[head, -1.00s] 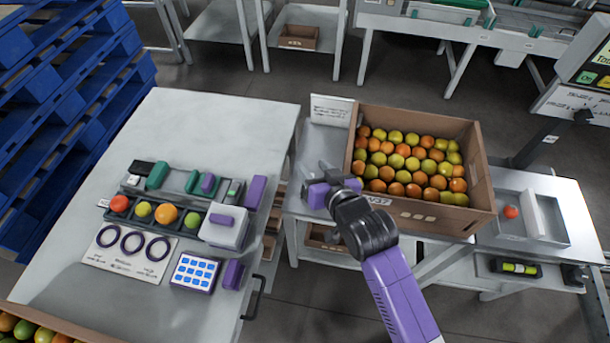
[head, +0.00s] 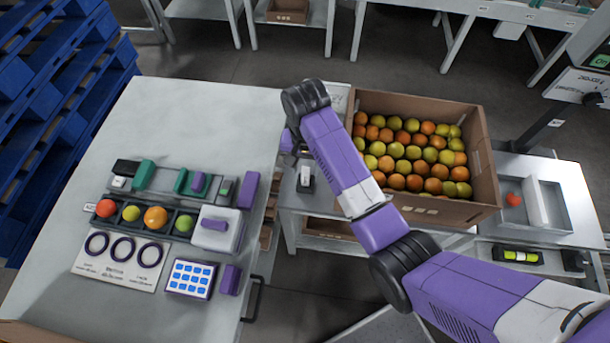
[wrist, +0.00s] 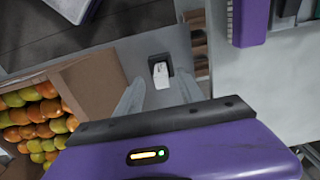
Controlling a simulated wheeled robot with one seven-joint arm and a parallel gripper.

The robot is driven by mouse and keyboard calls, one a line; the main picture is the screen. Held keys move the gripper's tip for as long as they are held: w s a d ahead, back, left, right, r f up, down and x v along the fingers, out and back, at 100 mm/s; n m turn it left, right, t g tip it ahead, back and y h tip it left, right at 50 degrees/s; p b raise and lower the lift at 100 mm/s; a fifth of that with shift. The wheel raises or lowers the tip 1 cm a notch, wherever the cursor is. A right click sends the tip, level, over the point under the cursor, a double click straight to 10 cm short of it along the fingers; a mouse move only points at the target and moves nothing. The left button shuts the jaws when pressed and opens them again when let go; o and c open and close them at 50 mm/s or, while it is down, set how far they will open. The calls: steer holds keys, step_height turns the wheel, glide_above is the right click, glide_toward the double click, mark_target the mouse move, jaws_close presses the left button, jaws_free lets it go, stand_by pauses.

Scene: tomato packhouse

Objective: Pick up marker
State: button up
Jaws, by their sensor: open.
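I cannot make out for certain which thing is the marker. A small white and black item (head: 305,179) lies on the grey side table beside the fruit box. In the wrist view, the item (wrist: 161,74) shows as a white piece on a dark base, in line with the gap between my fingers and apparently beyond them. My gripper (wrist: 160,79) is open, with two pale fingers spread and nothing held. In the head view, my gripper is mostly hidden behind my arm, above the side table's left edge.
A cardboard box (head: 483,166) full of tomatoes stands on the side table, right of my arm. The larger left table (head: 200,110) holds a fruit gauge, green and purple blocks, a ring card (head: 118,262) and a blue-squared pad (head: 191,279). A gap separates the tables.

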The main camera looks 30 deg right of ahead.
mark_target(306, 176)
steer(key=f, duration=0.6)
steer(key=shift+w+d+f, duration=0.2)
steer(key=shift+w+f, duration=0.1)
steer(key=shift+w, duration=0.05)
steer(key=shift+c, duration=0.3)
jaws_close()
